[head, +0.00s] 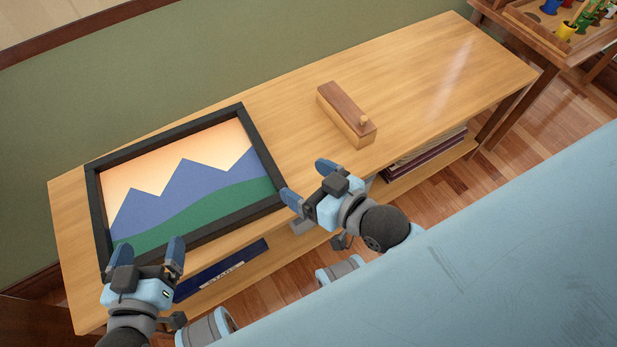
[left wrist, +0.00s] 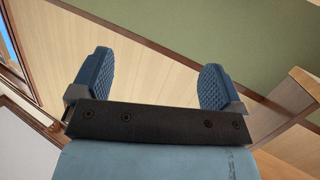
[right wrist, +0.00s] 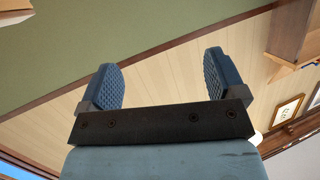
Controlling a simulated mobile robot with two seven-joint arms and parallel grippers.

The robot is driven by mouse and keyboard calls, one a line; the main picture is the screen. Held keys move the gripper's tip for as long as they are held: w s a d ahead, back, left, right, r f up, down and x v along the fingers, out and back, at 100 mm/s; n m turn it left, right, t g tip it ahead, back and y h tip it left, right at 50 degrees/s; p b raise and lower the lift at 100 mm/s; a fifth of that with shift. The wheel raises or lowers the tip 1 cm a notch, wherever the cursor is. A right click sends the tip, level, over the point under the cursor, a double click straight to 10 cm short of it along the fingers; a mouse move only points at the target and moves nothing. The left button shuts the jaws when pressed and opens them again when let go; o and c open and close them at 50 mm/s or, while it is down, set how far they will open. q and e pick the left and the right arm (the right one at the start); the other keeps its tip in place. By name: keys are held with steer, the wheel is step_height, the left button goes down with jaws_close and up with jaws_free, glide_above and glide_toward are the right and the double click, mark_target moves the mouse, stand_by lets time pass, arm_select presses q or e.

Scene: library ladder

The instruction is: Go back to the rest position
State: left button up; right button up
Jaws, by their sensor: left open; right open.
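In the head view my left gripper (head: 147,258) is open at the lower left, by the front edge of the picture frame. In the left wrist view my left gripper (left wrist: 155,85) has its two blue fingers apart with nothing between them. In the head view my right gripper (head: 308,184) is open and empty, at the front edge of the wooden bench near the frame's right corner. In the right wrist view my right gripper (right wrist: 165,82) also shows its fingers apart and nothing between them. I cannot tell whether either gripper touches the frame or the bench.
A black-framed mountain picture (head: 193,183) lies on the left part of the wooden bench (head: 420,80). A wooden box with a knob (head: 345,113) sits mid-bench. Books (head: 425,152) lie on the lower shelf. A tray table (head: 550,35) stands at upper right. The bench's right part is clear.

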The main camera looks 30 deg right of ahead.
arm_select(q)
steer(key=s+a+r+g+y+p, duration=0.1)
steer(key=r+p, duration=0.5)
steer(key=p, duration=1)
steer(key=s+a+r+g+y+p, duration=0.1)
steer(key=r+p, duration=0.6)
steer(key=p, duration=0.9)
steer(key=s+a+g, duration=0.1)
steer(key=a, duration=0.1)
steer(key=shift+s+a+r+y, duration=0.25)
steer(key=shift+s+a+y, duration=0.05)
steer(key=shift+a, duration=0.05)
arm_select(e)
steer(key=s+d+r+g+h, duration=0.1)
steer(key=d+r, duration=0.1)
steer(key=r, duration=0.4)
steer(key=s+d+r+g+h, duration=0.1)
steer(key=s+d+r+g, duration=0.1)
steer(key=r, duration=0.5)
steer(key=shift+s+d+r, duration=0.25)
steer(key=shift+d, duration=0.1)
